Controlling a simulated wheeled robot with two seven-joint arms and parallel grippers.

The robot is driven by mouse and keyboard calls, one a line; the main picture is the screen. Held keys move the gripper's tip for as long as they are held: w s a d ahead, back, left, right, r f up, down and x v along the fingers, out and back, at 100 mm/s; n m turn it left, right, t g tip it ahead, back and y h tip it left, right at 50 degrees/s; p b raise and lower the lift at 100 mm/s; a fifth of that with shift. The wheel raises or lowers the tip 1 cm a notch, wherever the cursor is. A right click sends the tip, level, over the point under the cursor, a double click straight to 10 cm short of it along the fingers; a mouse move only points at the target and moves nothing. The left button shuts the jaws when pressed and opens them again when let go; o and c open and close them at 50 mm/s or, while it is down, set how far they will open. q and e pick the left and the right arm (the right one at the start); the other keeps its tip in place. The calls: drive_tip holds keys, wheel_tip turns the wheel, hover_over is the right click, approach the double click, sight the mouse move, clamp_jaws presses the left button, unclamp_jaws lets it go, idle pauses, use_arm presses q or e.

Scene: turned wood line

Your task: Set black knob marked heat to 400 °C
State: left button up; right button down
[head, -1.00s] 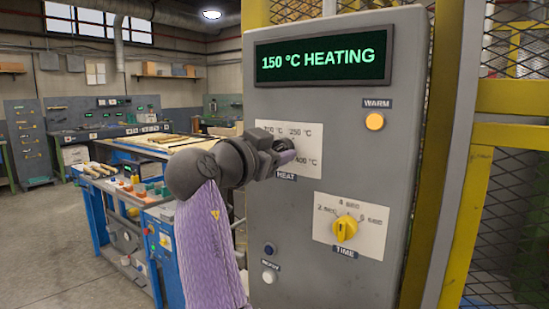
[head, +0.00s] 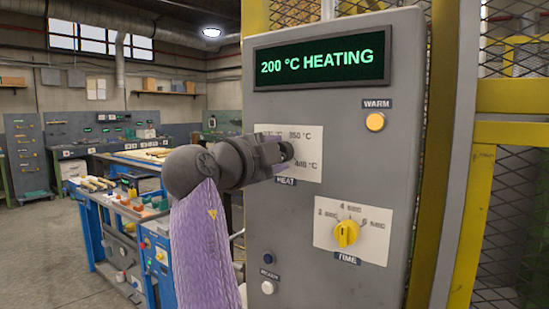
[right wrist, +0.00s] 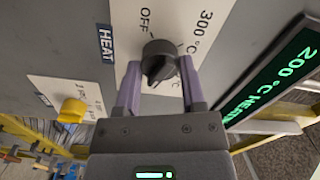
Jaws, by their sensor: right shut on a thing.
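The black heat knob (right wrist: 159,62) shows in the right wrist view on a white dial plate, between my right gripper's two fingers. My right gripper (right wrist: 160,88) is shut on the knob. In the head view my right gripper (head: 284,152) is at the dial plate (head: 309,141) and hides most of the knob. The plate's 400 °C mark is at its right side; the right wrist view shows OFF and 300 °C marks. The green display (head: 321,63) reads "200 °C HEATING". My left gripper is not in view.
The grey panel (head: 330,115) also carries a lit amber WARM lamp (head: 375,121), a yellow TIME knob (head: 346,233) and two small round buttons at its lower left. A yellow frame with mesh stands to the right. A blue workbench is at the left.

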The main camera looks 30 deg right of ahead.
drive_tip(key=shift+f+m, duration=0.15)
drive_tip(key=shift+m, duration=0.95)
drive_tip(key=shift+c, duration=0.9)
unclamp_jaws()
drive_tip(key=shift+a, duration=0.1)
drive_tip(key=v, duration=0.9)
drive_tip(key=shift+s+a+b, duration=0.2)
drive_tip(key=shift+a+b, duration=0.15)
